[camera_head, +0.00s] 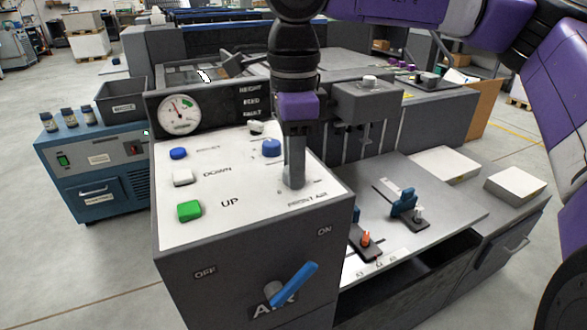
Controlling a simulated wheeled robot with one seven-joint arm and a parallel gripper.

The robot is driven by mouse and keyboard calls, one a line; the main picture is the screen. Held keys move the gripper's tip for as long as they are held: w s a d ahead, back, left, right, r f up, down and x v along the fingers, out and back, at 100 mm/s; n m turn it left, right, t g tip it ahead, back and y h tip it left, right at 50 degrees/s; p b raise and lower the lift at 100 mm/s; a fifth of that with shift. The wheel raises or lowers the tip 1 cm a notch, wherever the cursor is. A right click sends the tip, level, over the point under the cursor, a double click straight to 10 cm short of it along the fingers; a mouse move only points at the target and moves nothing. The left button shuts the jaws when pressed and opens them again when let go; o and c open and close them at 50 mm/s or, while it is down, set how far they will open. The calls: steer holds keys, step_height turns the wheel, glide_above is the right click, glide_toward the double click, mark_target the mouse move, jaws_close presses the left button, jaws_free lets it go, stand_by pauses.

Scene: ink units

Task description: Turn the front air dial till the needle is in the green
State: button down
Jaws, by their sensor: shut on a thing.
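The front air dial (293,182) stands on the white panel top (240,215), just above the printed words FRONT AIR. My gripper (294,168) points straight down from above and is shut on the dial, hiding most of it. The round white gauge (180,113) is on the dark upright panel behind, at the upper left. Its thin needle points up and a little left of centre. A green band shows at the upper right of its face, and the needle appears to be left of it.
Blue knobs (271,147), a white DOWN button (183,177) and a green UP button (189,211) share the panel. A blue AIR lever (293,284) is on the front face. A grey block (367,101) stands close to the right of my gripper.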

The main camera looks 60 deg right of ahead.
steer(key=shift+m, duration=0.6)
steer(key=c, duration=1)
jaws_free()
steer(key=shift+r, duration=0.1)
step_height(320, 180, up, 8)
steer(key=p, duration=0.5)
steer(key=shift+f, duration=0.2)
stand_by(1.4)
